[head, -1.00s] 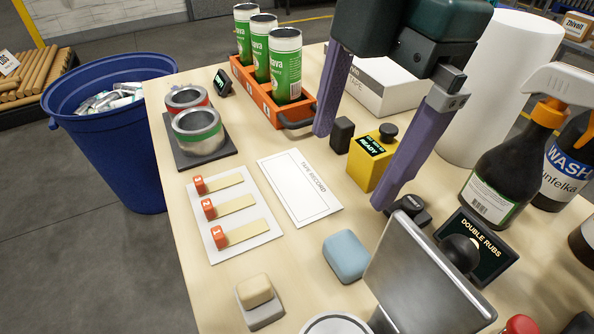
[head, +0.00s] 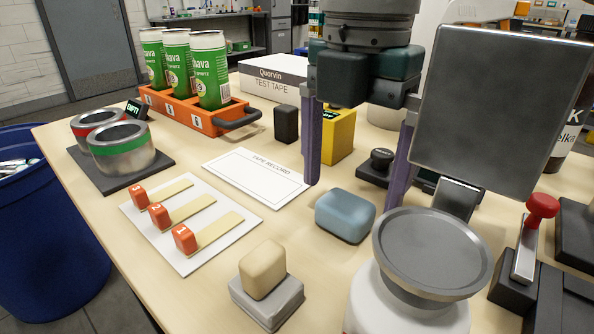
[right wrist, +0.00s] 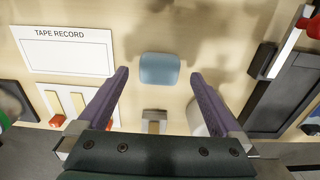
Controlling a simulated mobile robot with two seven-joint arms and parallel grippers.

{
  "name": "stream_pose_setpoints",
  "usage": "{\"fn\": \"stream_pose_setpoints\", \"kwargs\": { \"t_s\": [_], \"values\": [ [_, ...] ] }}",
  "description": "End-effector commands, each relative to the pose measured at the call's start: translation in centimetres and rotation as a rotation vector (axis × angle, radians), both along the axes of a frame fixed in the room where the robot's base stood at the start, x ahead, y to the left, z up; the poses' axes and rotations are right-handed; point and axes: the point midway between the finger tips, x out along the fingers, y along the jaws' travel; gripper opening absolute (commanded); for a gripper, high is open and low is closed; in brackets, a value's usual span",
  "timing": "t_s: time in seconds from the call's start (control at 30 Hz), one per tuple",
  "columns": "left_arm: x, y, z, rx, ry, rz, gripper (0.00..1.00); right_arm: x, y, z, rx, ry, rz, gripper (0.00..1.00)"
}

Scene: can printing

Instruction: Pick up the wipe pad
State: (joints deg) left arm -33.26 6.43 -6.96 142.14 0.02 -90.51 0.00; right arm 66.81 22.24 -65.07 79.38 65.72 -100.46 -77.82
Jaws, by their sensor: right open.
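The wipe pad appears to be the soft light-blue block (head: 345,216) lying flat on the table, right of the tape record card (head: 255,177). It also shows in the right wrist view (right wrist: 159,70), centred ahead of the fingers. My right gripper (head: 351,194) is open and empty, its purple fingers pointing down. In the head view its fingertips appear behind the pad, one to each side; in the right wrist view (right wrist: 159,74) the pad lies between the finger lines. I cannot tell the exact height above the table. My left gripper is not in view.
A round grey-topped stand (head: 432,255) and a grey screen (head: 497,105) are close on the right. A beige block (head: 263,270) on a grey base is in front. A yellow box (head: 340,135) and black block (head: 286,124) stand behind. Bare table surrounds the pad.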

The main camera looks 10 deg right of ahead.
Motion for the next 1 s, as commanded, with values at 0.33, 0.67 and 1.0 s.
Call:
{"fn": "stream_pose_setpoints", "kwargs": {
  "t_s": [0.33,0.67,1.0],
  "values": [
    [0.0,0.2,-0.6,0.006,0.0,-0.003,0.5,0.0,0.0,-3.2,0.0,-0.001,0.0,1.0],
    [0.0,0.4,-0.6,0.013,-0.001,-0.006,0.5,0.0,0.1,-3.2,0.0,-0.001,0.0,0.76],
    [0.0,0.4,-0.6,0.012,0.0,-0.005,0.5,0.0,0.0,-3.1,0.0,-0.001,0.0,0.38]
  ]
}}
